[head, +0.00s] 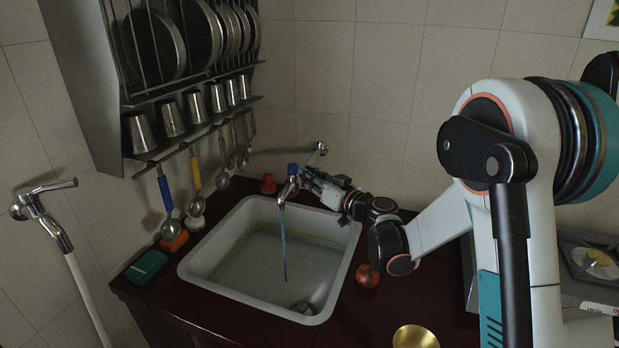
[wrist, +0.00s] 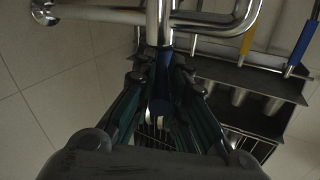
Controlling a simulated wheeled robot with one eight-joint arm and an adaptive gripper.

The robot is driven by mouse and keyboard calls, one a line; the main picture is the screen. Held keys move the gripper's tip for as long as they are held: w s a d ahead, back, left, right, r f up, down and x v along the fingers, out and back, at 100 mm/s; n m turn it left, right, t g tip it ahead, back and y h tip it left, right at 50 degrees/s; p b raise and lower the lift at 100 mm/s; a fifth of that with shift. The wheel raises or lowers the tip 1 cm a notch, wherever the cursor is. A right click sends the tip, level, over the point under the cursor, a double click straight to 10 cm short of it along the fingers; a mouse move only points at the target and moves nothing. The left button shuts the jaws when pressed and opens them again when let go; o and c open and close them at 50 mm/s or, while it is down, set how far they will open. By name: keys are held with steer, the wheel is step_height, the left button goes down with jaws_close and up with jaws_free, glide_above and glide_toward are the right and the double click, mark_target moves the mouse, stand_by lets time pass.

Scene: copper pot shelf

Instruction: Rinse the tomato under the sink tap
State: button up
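The red tomato (head: 368,276) lies on the dark counter just right of the sink (head: 345,245). The chrome tap (head: 288,190) has a blue knob (head: 293,169), and a thin stream of water (head: 284,245) runs from its spout into the sink. My gripper (head: 308,180) is at the tap, right beside the knob, away from the tomato. In the wrist view my fingers (wrist: 163,85) stand on both sides of the blue knob (wrist: 163,98), with the tap's pipes beyond. Whether they press on it is not clear. The tomato is not in the wrist view.
A brass bowl (head: 415,337) stands at the counter's front. A teal sponge (head: 147,266), an orange block (head: 174,241) and a brush (head: 196,215) lie left of the sink. A rack (head: 190,90) with plates, cups and hanging utensils is above. A red-topped object (head: 268,184) stands behind the sink.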

steer(key=shift+o, duration=0.6)
steer(key=shift+f, duration=0.15)
steer(key=shift+s+d, duration=0.15)
steer(key=shift+s, duration=0.05)
steer(key=v, duration=1.1)
steer(key=shift+s, duration=0.25)
steer(key=shift+d, duration=0.1)
